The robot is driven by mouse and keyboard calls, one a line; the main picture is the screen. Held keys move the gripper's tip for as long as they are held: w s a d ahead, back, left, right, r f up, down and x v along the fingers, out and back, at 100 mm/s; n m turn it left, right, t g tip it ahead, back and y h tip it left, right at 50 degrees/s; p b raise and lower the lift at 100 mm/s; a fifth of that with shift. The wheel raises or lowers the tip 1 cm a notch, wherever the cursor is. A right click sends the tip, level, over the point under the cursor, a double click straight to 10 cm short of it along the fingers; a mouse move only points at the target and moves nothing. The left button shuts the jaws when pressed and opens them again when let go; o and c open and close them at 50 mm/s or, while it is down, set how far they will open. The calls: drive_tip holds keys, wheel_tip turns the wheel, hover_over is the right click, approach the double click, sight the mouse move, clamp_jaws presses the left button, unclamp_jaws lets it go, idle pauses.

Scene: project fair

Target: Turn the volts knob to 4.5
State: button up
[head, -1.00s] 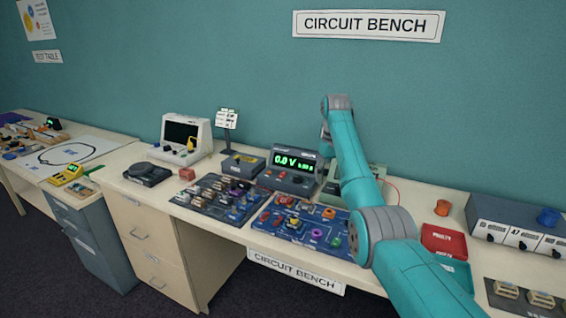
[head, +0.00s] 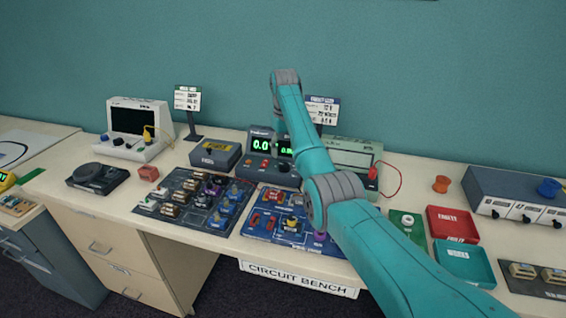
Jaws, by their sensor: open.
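The dark grey power supply (head: 258,165) stands at the back of the circuit bench. Its green display (head: 261,144) reads 0.0 on the left; the right part is partly covered by my arm. Small controls sit below the display, including an orange one and a dark knob (head: 283,168). Their labels are too small to read, so I cannot tell which is the volts knob. My teal arm reaches up across the supply's right side, with its grey wrist joint above it. My gripper's fingers are hidden behind the arm.
Two component boards, dark (head: 195,203) and blue (head: 265,222), lie in front of the supply. A small yellow-labelled box (head: 215,154) stands to its left. A pale meter with a red lead is right behind my arm. Red (head: 452,223) and teal (head: 464,263) trays lie further right.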

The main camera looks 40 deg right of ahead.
sight(284, 165)
drive_tip(key=shift+f, duration=3)
drive_tip(key=c, duration=1.1)
drive_tip(key=shift+c, duration=0.2)
drive_tip(key=shift+m, duration=0.3)
drive_tip(key=m, duration=0.5)
drive_tip(key=shift+m, duration=0.3)
drive_tip(key=m, duration=0.5)
drive_tip(key=shift+m, duration=0.3)
